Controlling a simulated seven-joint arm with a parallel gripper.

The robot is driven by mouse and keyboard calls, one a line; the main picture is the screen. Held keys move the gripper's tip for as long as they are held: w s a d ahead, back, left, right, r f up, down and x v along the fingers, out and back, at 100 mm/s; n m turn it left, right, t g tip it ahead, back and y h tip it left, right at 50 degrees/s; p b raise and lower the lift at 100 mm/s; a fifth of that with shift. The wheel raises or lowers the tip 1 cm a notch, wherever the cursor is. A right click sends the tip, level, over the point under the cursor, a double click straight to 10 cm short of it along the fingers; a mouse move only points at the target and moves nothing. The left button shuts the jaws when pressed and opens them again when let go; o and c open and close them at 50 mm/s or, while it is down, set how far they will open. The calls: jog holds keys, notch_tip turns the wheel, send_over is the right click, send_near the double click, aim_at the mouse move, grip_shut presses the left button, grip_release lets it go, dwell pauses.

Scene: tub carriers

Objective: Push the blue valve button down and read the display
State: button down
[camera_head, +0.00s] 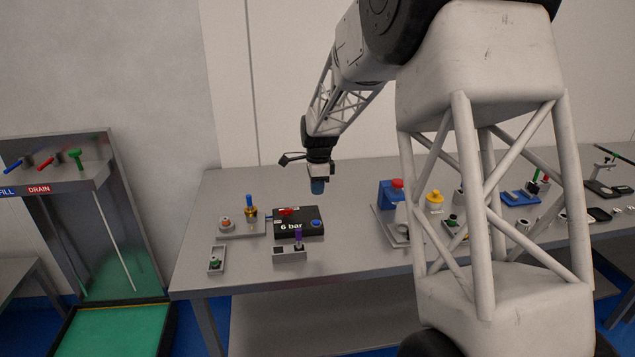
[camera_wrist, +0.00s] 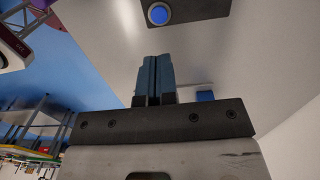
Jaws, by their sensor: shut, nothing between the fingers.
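A black box (camera_head: 290,228) on the bench carries a display (camera_head: 291,227) that reads "6 bar". A round blue button (camera_head: 316,223) sits on its right part, with a red part (camera_head: 287,211) on the box's back left. In the wrist view the blue button (camera_wrist: 159,13), with a pale ring, shows on the dark box (camera_wrist: 195,10) at the top edge, beyond my fingertips. My gripper (camera_head: 318,192) has blue fingers pointing down, above and behind the box, apart from the button. In the wrist view my gripper (camera_wrist: 153,58) is shut and empty.
A grey base plate with a brass valve and blue stem (camera_head: 250,203) stands left of the box. A small grey block with a purple peg (camera_head: 298,238) stands in front. A blue unit with a red knob (camera_head: 392,192) is to the right. Bare bench lies between.

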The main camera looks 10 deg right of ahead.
aim_at(317, 222)
notch_tip(317, 222, down, 10)
jog(key=shift+s+a+f, duration=0.1)
dwell(0.4)
jog(key=shift+f, duration=0.1)
jog(key=shift+s+f, duration=0.15)
jog(key=shift+f, duration=1.15)
notch_tip(317, 222, up, 16)
jog(key=shift+w, duration=0.35)
jog(key=shift+f, duration=0.1)
